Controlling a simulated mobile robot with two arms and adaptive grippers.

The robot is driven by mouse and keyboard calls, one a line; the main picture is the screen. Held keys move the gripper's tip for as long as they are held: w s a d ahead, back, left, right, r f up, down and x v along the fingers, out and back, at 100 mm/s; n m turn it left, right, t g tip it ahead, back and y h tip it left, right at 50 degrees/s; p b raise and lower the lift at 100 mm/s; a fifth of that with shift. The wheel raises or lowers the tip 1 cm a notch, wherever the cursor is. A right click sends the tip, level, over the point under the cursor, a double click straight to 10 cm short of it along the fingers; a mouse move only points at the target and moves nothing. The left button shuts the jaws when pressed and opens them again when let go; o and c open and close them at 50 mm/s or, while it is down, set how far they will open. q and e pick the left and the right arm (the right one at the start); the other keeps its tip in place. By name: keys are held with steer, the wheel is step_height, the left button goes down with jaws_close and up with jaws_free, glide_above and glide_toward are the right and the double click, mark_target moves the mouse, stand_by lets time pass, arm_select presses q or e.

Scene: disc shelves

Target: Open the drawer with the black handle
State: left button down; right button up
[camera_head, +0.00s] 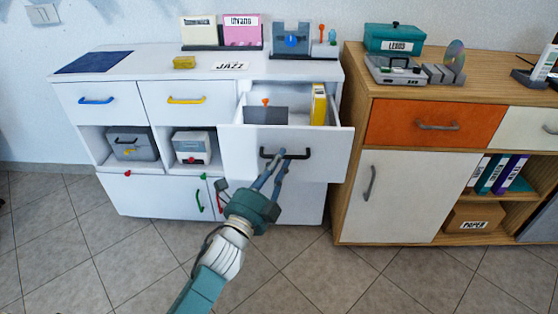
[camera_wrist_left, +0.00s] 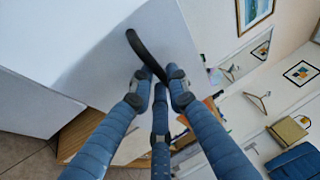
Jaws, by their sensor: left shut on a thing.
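The drawer with the black handle (camera_head: 298,154) stands pulled out from the upper right of the white cabinet (camera_head: 222,70), and its inside shows from above. A grey box and a yellow upright item are inside it. My left gripper (camera_head: 277,162) reaches up to the drawer front (camera_head: 240,160) and is shut on the black handle. In the left wrist view the fingers (camera_wrist_left: 158,82) close around the dark handle bar (camera_wrist_left: 138,48) close to the white drawer face. My right gripper is in neither view.
Drawers with blue (camera_head: 96,100) and yellow (camera_head: 187,100) handles are shut to the left. A wooden cabinet (camera_head: 350,100) with an orange drawer (camera_head: 437,123) stands close on the right. Tiled floor (camera_head: 110,260) lies open in front.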

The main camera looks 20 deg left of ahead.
arm_select(q)
steer(key=shift+f, duration=0.1)
steer(key=c, duration=1.7)
jaws_free()
steer(key=shift+o, duration=0.2)
steer(key=shift+s, duration=0.1)
steer(key=v, duration=1.1)
steer(key=shift+s, duration=0.35)
